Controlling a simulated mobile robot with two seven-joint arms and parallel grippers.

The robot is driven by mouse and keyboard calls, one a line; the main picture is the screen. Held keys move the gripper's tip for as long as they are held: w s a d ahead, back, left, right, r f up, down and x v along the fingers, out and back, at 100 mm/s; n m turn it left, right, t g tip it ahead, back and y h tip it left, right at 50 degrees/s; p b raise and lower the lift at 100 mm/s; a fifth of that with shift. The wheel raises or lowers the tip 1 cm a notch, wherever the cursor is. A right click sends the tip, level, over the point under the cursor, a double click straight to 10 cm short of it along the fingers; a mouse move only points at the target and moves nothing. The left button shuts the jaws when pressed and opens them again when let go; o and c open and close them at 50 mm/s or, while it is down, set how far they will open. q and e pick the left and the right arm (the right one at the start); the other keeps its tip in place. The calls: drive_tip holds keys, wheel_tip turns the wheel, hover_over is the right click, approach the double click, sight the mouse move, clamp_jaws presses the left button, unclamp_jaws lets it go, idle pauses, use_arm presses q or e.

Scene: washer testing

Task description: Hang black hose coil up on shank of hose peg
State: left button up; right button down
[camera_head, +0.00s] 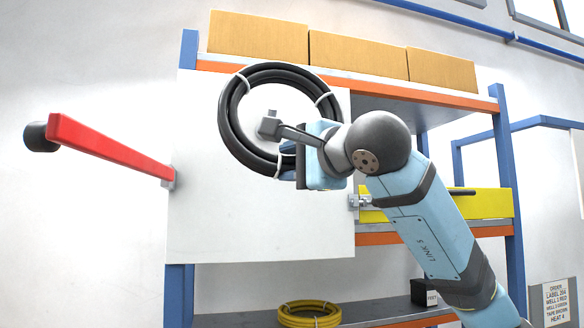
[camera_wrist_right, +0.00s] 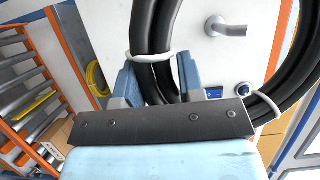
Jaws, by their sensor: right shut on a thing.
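The black hose coil (camera_head: 233,125), bound with white ties, is upright in front of a white panel. My right gripper (camera_head: 297,165) is shut on its lower right part. In the right wrist view the fingers (camera_wrist_right: 158,82) pinch the hose coil (camera_wrist_right: 150,30) beside a white tie. The grey hose peg (camera_wrist_right: 228,27) sticks out from the panel and shows inside the coil's opening there. I cannot tell whether the coil is around the shank or still in front of it. In the head view the peg is mostly hidden behind my wrist parts. My left gripper is not in view.
The white panel (camera_head: 250,220) stands before a blue and orange shelf. A red bar (camera_head: 110,150) with a black end juts out at left; a yellow bar (camera_head: 440,205) is at right. Cardboard boxes (camera_head: 358,55) sit on top. A yellow coil (camera_head: 309,315) lies on the lower shelf.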

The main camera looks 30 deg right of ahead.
drive_tip(key=shift+w+d, duration=0.15)
drive_tip(key=shift+w, duration=0.45)
drive_tip(key=shift+w+d, duration=0.15)
drive_tip(key=shift+w, duration=0.45)
drive_tip(key=w+d+f+p, duration=0.1)
drive_tip(key=w+d+f, duration=0.1)
drive_tip(key=w, duration=0.7)
drive_tip(key=shift+w+d+f, duration=0.15)
drive_tip(key=shift+w+f, duration=0.25)
drive_tip(key=shift+f, duration=0.25)
idle(0.5)
drive_tip(key=c, duration=0.6)
unclamp_jaws()
drive_tip(key=shift+c, duration=0.2)
drive_tip(key=shift+f, duration=0.1)
